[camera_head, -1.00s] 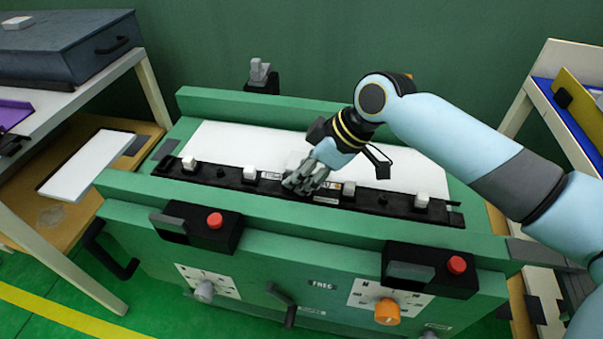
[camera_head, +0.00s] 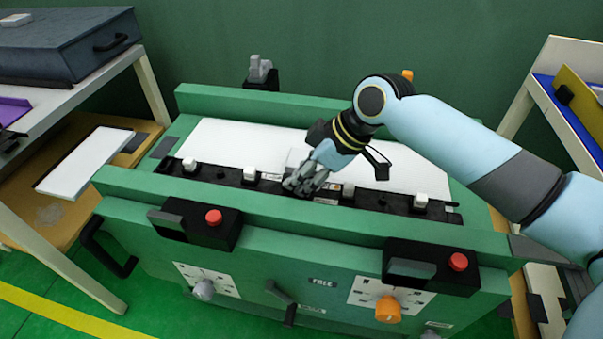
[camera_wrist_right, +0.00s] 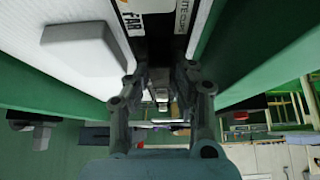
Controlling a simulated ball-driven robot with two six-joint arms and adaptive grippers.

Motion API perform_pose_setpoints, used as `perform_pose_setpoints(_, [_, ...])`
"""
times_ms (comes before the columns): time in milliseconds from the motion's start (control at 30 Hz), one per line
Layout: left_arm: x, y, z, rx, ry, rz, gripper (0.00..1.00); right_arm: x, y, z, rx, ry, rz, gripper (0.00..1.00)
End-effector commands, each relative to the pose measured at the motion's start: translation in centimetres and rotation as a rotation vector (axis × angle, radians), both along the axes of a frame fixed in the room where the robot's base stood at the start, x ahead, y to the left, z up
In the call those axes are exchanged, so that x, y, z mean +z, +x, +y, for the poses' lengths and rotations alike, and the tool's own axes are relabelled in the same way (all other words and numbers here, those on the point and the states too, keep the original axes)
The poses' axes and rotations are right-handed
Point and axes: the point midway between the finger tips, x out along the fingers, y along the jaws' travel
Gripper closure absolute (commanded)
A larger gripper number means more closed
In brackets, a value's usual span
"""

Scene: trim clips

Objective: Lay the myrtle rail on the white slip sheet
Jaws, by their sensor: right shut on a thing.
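A long dark rail (camera_head: 222,175), which I take to be the myrtle rail, lies lengthwise along the near side of a white sheet (camera_head: 230,138) inside the green bench. It carries white blocks, dark knobs and small printed labels. My right gripper (camera_head: 303,188) is shut on the rail near its middle, coming from above. In the right wrist view, the fingers (camera_wrist_right: 160,85) close around the labelled rail (camera_wrist_right: 160,40). Whether the rail touches the sheet is unclear. The gripper hides part of the rail. My left gripper is not in view.
A pale grey block (camera_wrist_right: 85,48) is on the sheet beside the gripper. Green bench walls (camera_head: 280,223) run in front and behind. Black boxes with red buttons (camera_head: 213,216) top the front wall. Shelves stand left and right; the left holds a white panel (camera_head: 85,162).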

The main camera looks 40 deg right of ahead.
Motion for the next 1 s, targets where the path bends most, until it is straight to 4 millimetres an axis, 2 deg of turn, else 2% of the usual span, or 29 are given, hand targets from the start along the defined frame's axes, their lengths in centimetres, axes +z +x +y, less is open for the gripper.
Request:
perform_pose_setpoints(33, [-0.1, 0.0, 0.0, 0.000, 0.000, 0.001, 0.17, -0.1, 0.1, 0.0, 0.000, 0.001, -0.001, 1.00])
perform_pose_setpoints(67, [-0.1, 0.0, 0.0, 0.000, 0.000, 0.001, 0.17, 0.0, 0.1, 0.0, 0.000, 0.000, -0.002, 0.75])
perform_pose_setpoints(233, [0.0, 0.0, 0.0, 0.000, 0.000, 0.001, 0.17, 0.0, 0.0, 0.0, 0.000, 0.001, -0.001, 0.52])
perform_pose_setpoints(500, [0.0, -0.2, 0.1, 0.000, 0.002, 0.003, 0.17, -0.1, -0.1, 0.0, 0.000, -0.001, 0.001, 0.51])
perform_pose_setpoints(633, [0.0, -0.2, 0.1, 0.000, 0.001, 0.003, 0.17, 0.7, -0.4, -0.5, 0.000, -0.004, -0.001, 0.51])
perform_pose_setpoints(1000, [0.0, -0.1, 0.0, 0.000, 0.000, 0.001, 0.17, 7.3, -3.7, -3.3, 0.005, -0.008, -0.001, 0.51])
